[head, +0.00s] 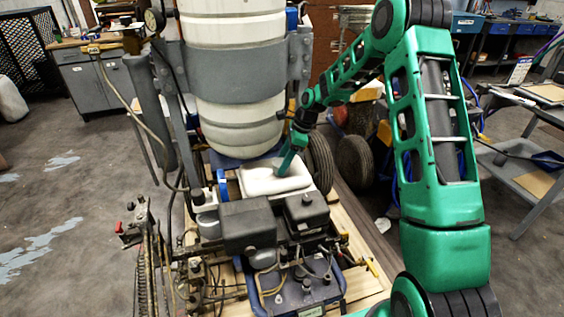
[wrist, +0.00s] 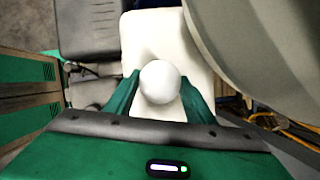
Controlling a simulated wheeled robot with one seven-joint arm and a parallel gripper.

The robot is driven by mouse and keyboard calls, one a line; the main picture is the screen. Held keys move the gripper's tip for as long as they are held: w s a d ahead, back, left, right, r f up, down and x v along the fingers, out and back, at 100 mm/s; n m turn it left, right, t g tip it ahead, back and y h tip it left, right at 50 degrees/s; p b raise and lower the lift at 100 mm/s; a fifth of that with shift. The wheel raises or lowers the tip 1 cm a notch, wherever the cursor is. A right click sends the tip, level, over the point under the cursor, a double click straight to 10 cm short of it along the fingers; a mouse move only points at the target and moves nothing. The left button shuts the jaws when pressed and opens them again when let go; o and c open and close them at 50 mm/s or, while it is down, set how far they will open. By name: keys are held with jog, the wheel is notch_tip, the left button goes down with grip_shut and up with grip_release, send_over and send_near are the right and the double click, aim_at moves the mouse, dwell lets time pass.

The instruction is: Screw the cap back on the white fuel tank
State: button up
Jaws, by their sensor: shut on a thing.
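The white fuel tank (head: 262,181) sits on the line striper behind the dark engine parts. It also fills the middle of the wrist view (wrist: 146,32). My gripper (head: 285,168) reaches down onto the top of the tank from the right. In the wrist view its two green fingers (wrist: 160,92) are on either side of a round white cap (wrist: 160,80) and shut on it. The cap is over the tank's top. The cap's underside and the tank's neck are hidden, so I cannot tell whether it is threaded on. In the head view my fingers hide the cap.
A large white ribbed barrel (head: 235,75) in a grey frame stands close behind the tank, and its curved side (wrist: 265,50) is close at the right in the wrist view. Dark engine boxes (head: 248,224) lie in front. A black wheel (head: 319,162) is at the right.

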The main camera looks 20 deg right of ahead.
jog(key=shift+f, duration=0.75)
dwell(1.2)
jog(key=m+t, duration=0.1)
jog(key=m, duration=0.2)
jog(key=shift+m, duration=0.3)
